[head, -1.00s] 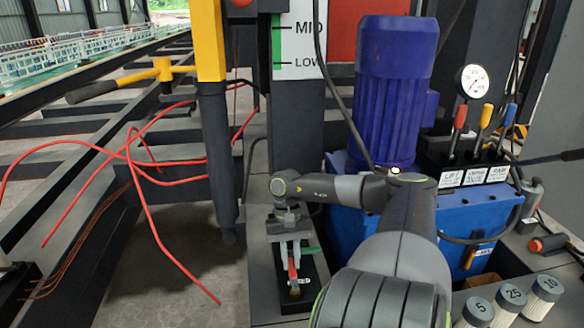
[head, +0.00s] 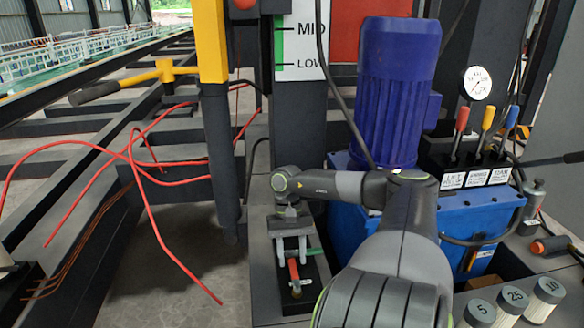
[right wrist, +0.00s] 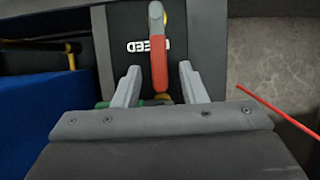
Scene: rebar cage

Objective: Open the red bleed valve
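The red bleed valve is a red lever (head: 294,270) on a dark plate (head: 318,268) low in the middle of the head view. My right gripper (head: 292,254) is open over the valve, pointing down. Its two grey fingers stand on either side of the lever, with a gap visible on each side in the wrist view. The valve's base is partly hidden by the gripper. My left gripper is not in view.
A blue tank (head: 350,240) with a blue motor (head: 395,95) stands right of the valve. Coloured control levers (head: 486,120) and a gauge (head: 477,83) are farther right. A dark post (head: 222,165) and loose red rods (head: 145,205) are to the left.

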